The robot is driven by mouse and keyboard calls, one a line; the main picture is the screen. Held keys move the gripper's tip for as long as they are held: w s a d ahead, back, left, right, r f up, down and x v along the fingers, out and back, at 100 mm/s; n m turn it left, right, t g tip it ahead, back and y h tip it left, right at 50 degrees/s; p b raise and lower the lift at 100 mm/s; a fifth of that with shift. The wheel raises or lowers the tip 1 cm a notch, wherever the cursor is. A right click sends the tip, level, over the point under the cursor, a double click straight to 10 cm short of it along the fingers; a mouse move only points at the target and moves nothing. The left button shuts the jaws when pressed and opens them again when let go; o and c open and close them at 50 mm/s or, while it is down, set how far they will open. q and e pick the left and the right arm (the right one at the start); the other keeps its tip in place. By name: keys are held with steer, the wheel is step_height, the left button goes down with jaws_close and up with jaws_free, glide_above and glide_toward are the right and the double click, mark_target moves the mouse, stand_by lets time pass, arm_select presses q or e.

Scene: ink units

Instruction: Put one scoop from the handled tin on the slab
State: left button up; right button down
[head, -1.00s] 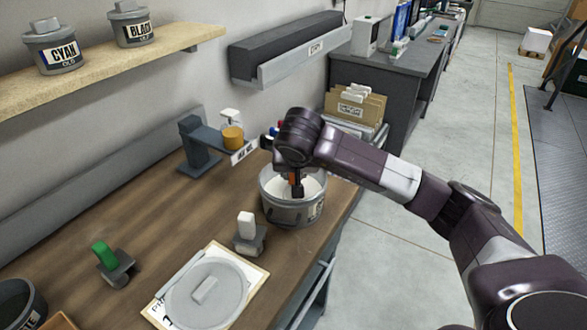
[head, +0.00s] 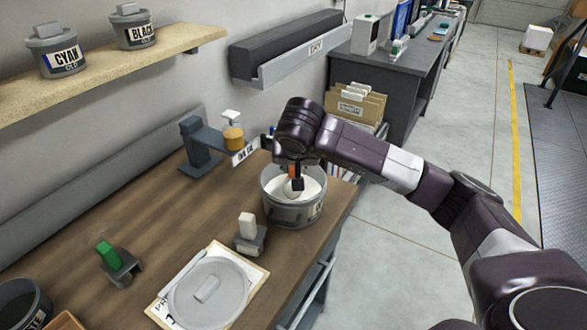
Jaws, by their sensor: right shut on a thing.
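A grey tin (head: 292,214) with a label and pale contents stands open near the bench's front edge. My right gripper (head: 296,181) is over its mouth, shut on a small tool with an orange part, seemingly a scoop (head: 288,189). A rounded pale end of it shows at the surface of the contents; whether it touches them I cannot tell. A grey lid with a handle (head: 206,301) lies on a clipboard left of the tin. I cannot make out which surface is the slab. My left gripper is not in view.
A white-handled tool (head: 248,231) and a green-handled tool (head: 109,254) rest on the bench. A grey stand (head: 196,148) with an amber cup (head: 233,139) is behind the tin. A dark tin (head: 22,304) is at lower left. The middle of the bench is clear.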

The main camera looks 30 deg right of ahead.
steer(key=shift+r+p, duration=2.35)
steer(key=shift+r, duration=1.85)
